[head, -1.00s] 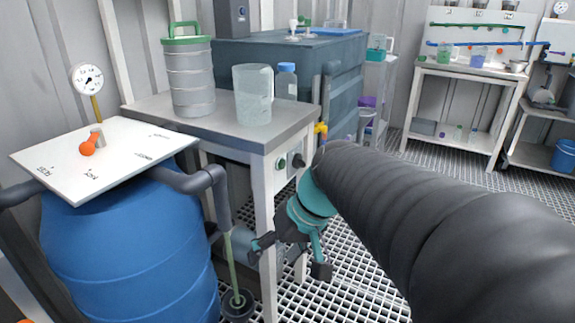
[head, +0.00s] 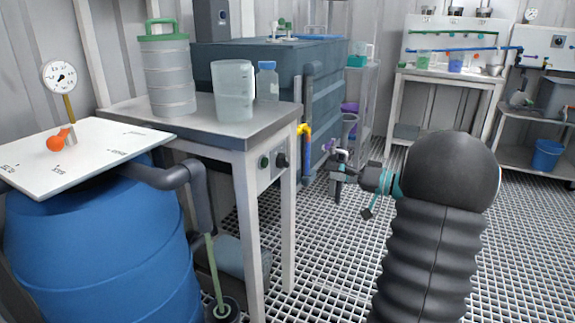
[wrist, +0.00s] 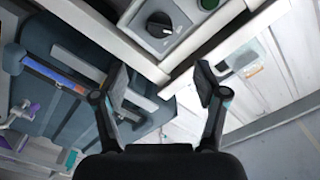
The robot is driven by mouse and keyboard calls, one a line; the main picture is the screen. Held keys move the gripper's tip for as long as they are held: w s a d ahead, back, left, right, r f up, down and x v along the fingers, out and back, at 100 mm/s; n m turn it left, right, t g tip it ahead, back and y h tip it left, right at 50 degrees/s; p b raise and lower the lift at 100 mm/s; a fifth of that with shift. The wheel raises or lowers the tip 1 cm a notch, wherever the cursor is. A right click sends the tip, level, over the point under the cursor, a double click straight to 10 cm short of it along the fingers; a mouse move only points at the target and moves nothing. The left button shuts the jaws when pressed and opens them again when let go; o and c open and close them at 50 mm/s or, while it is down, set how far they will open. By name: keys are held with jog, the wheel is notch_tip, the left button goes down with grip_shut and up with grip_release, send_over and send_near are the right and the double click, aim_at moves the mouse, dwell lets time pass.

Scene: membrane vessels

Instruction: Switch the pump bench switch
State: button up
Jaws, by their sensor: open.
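The pump bench (head: 212,118) has a grey top and white legs, and stands left of centre in the head view. On its right end panel sit a dark rotary switch (head: 282,160) and a green button (head: 264,162). In the wrist view the switch (wrist: 159,25) is a round black knob with a light bar across it on a grey plate. The green button (wrist: 208,3) is cut off at the top edge. My gripper (head: 338,172) is to the right of the switch, apart from it. In the wrist view its fingers (wrist: 162,88) are spread with nothing between them, below the knob in the picture.
A yellow valve (head: 304,129) on a dark vertical pipe is close to the switch. A jug (head: 233,92), a bottle (head: 267,82) and a green-lidded vessel (head: 167,75) stand on the bench. A blue barrel (head: 95,250) is at left. The grating floor at centre is clear.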

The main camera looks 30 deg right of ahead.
aim_at(283, 161)
jog(key=x, duration=1.3)
jog(key=shift+w+a, duration=0.15)
jog(key=shift+w, duration=0.15)
jog(key=c, duration=1.1)
